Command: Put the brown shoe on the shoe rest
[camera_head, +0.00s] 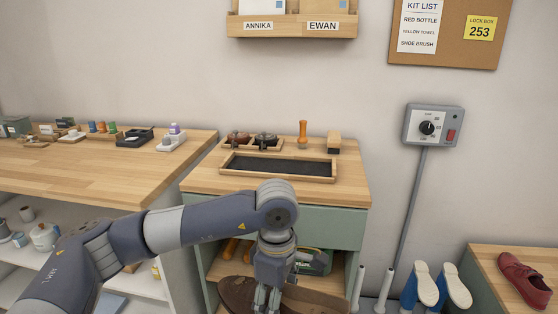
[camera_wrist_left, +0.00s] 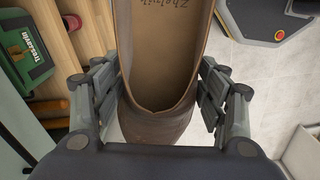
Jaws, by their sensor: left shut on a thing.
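The brown shoe (camera_head: 235,293) is at the bottom of the head view, in front of the green cabinet. My left gripper (camera_head: 266,298) points down and is shut on it, covering its middle. In the left wrist view the brown shoe (camera_wrist_left: 158,125) lies between the two fingers of my left gripper (camera_wrist_left: 158,88), one pressed on each side, with its opening toward the camera. No piece is labelled as the shoe rest; a wooden tray with a dark inlay (camera_head: 278,167) lies on the cabinet top, above and behind the shoe. My right gripper is out of view.
A wooden counter (camera_head: 75,170) with several small items is at left. A red shoe (camera_head: 526,280) sits on a bench at right. The tray's dark surface is clear.

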